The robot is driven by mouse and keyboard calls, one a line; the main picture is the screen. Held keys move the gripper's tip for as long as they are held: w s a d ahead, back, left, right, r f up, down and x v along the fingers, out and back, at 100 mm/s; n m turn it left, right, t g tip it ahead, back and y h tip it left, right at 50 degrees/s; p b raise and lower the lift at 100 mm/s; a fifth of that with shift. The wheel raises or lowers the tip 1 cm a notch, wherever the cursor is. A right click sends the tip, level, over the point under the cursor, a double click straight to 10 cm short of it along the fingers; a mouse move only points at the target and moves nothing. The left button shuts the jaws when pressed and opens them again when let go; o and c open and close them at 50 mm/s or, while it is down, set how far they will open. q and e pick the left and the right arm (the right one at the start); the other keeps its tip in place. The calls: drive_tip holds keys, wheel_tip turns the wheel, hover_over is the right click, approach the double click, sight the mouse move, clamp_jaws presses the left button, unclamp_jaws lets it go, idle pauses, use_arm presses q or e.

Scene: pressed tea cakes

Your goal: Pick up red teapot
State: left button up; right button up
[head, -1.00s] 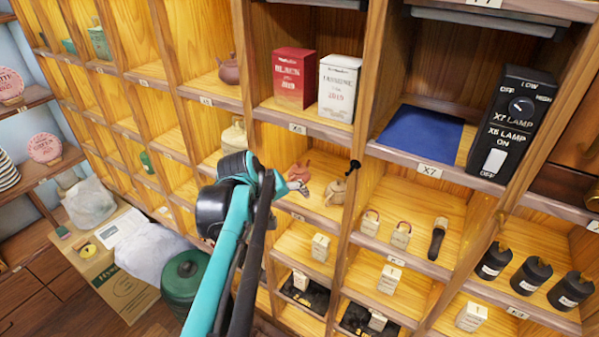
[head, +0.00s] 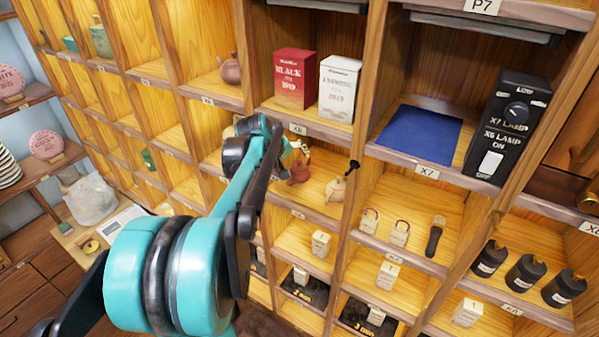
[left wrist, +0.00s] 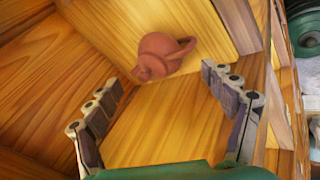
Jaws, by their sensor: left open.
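The red teapot (head: 299,174), small and reddish-brown, stands in a wooden shelf cubby below the red and white boxes. It also shows in the left wrist view (left wrist: 160,55), lying ahead of and between the two fingers, with clear space to both. My left gripper (head: 298,150) is open and empty at that cubby, just above and behind my arm's end; my arm partly hides the cubby's left side. In the left wrist view the fingers (left wrist: 160,82) are spread wide. My right gripper is in neither view.
Another brown teapot (head: 230,69) sits in a higher cubby. A red box (head: 294,80) and white box (head: 339,88) stand above.

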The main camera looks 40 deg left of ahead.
sight(296, 170)
use_arm(q)
drive_tip(key=x, duration=0.5)
drive_tip(key=shift+p, duration=0.3)
drive_tip(key=shift+s+r, duration=0.1)
drive_tip(key=c, duration=1.3)
